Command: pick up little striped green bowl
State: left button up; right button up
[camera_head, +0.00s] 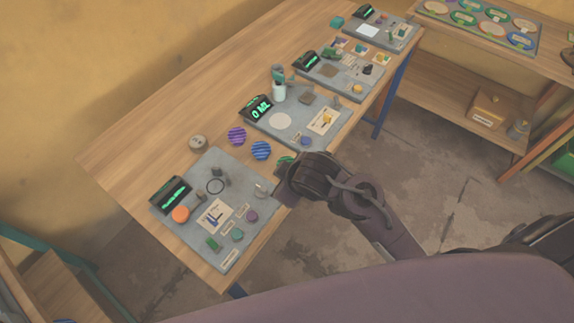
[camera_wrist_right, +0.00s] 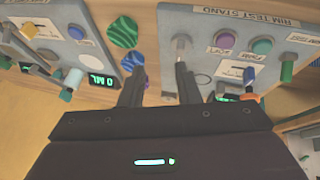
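The little striped green bowl (camera_wrist_right: 122,33) lies on the wooden table in the right wrist view, above and left of my right fingers. In the head view only a sliver of the green bowl (camera_head: 285,160) shows beside my wrist, which hides the rest. My right gripper (camera_wrist_right: 160,82) is open, with its two fingers apart and no object held between them. The bowl is outside the fingers and is not gripped. A blue striped bowl (camera_head: 261,150) sits beside it, also seen in the right wrist view (camera_wrist_right: 132,60). My left gripper is not in view.
The near test stand (camera_head: 233,255) carries buttons and an orange knob. Another panel (camera_head: 257,133) with a green display lies beyond the bowls. The table's left part is clear.

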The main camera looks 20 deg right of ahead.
jog(key=w+a+f+n+y, duration=0.1)
jog(key=w+a+f+n, duration=0.1)
jog(key=w+a+n, duration=0.45)
jog(key=d+f+n+g+h, duration=0.25)
jog(key=d+n, duration=0.35)
jog(key=d, duration=0.6)
jog(key=shift+g+y, duration=0.35)
jog(key=x, duration=0.7)
jog(key=shift+w+a, duration=0.35)
jog(key=shift+w, duration=0.1)
jog(key=shift+c, duration=0.3)
grip_shut()
